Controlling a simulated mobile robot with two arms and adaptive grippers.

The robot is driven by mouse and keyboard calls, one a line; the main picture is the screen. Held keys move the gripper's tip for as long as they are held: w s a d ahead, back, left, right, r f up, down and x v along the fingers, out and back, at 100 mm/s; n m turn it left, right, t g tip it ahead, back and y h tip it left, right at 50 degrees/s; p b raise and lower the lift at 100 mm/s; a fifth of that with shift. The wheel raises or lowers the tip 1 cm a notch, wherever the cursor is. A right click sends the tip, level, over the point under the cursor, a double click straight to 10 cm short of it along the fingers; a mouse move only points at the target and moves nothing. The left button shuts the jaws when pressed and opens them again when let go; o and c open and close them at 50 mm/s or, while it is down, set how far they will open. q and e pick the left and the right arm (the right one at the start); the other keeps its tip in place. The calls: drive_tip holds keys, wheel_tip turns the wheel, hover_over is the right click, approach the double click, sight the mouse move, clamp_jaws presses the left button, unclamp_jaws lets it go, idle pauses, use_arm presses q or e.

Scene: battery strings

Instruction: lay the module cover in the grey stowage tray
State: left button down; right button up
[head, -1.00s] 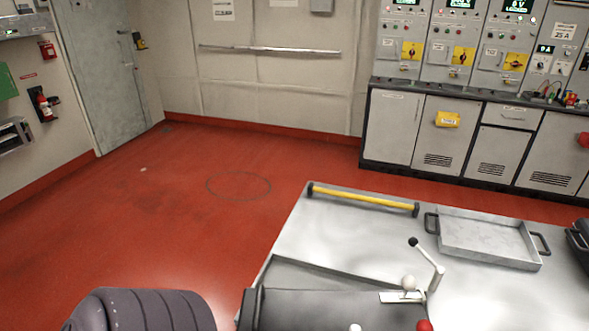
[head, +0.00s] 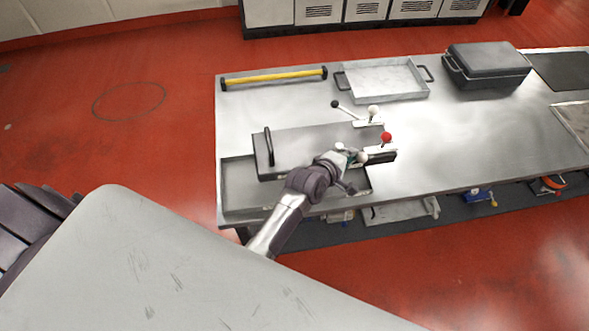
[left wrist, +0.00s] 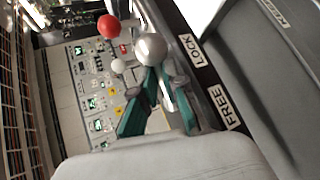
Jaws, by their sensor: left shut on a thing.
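The dark grey slab with a black handle, which looks like the module cover (head: 300,140), lies on the bench's left part above an open recess. The grey stowage tray (head: 385,82) stands empty behind it, a handle at each end. My left gripper (head: 350,160) is at the slab's front right end, shut on a lever with a pale ball knob. In the left wrist view the teal fingers (left wrist: 160,85) close just below that ball knob (left wrist: 150,49), beside the LOCK and FREE labels (left wrist: 221,102). My right gripper is not in view.
Levers with a red knob (head: 386,137), a white knob (head: 373,111) and a black knob (head: 335,104) stand close by. A yellow bar (head: 275,77) lies behind the slab. A black case (head: 487,65) stands right of the tray. The bench's middle (head: 450,135) is clear.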

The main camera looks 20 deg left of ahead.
use_arm(q)
drive_tip(key=shift+w+d+r, duration=0.25)
drive_tip(key=shift+w+r, duration=0.1)
drive_tip(key=shift+w, duration=0.15)
drive_tip(key=shift+w+d+r, duration=0.2)
drive_tip(key=shift+w+r, duration=0.15)
drive_tip(key=shift+w, duration=0.1)
drive_tip(key=shift+s+a+f, duration=0.15)
drive_tip(key=shift+f, duration=0.15)
drive_tip(key=s+a+f+b, duration=0.2)
drive_tip(key=f+b, duration=0.1)
drive_tip(key=s+a+f+b, duration=0.3)
drive_tip(key=f, duration=0.1)
drive_tip(key=s+a+f+b, duration=0.2)
drive_tip(key=s+f+b, duration=0.1)
drive_tip(key=b, duration=0.1)
drive_tip(key=shift+a+f, duration=0.25)
drive_tip(key=shift+f, duration=0.05)
drive_tip(key=shift+r, duration=0.1)
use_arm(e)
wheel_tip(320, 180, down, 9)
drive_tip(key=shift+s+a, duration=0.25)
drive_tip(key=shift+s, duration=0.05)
